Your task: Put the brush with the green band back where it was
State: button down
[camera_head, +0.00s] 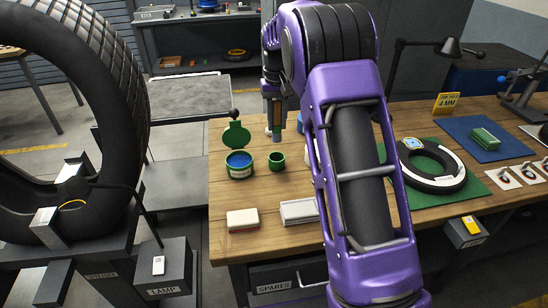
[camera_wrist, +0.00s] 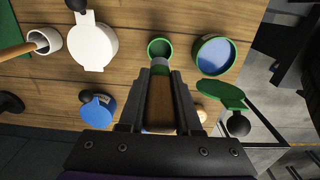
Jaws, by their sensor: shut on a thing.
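My gripper (camera_wrist: 160,88) is shut on a brush (camera_wrist: 160,105) with a brown wooden handle. In the wrist view the brush's far end, greyish with a green tint, points at a small green cup (camera_wrist: 159,43); its bristles are hard to make out. In the head view my gripper (camera_head: 274,103) holds the brush upright above the bench, a little above and behind the green cup (camera_head: 276,161). I cannot tell from the wrist view whether the tip is over the cup's mouth.
A green tin with blue contents (camera_head: 239,165) and a raised green lid (camera_head: 236,135) stands left of the cup. A white pot (camera_wrist: 92,47), a white cup with a brush (camera_wrist: 45,41) and a blue pot (camera_wrist: 98,112) are nearby. A tyre (camera_head: 110,90) stands left.

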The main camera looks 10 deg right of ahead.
aim_at(277, 141)
dwell(0.3)
notch_tip(277, 141, down, 10)
jog(key=shift+r, duration=0.25)
dwell(0.3)
jog(key=shift+f, duration=0.15)
jog(key=c, duration=0.6)
grip_release()
jog(key=shift+f+b, duration=0.15)
jog(key=shift+b, duration=0.2)
jog(key=r, duration=0.6)
jog(key=r+p, duration=0.1)
jog(key=r, duration=0.4)
jog(key=w+r, duration=0.1)
jog(key=r, duration=0.5)
jog(key=shift+r+p, duration=0.3)
jog(key=shift+p, duration=0.05)
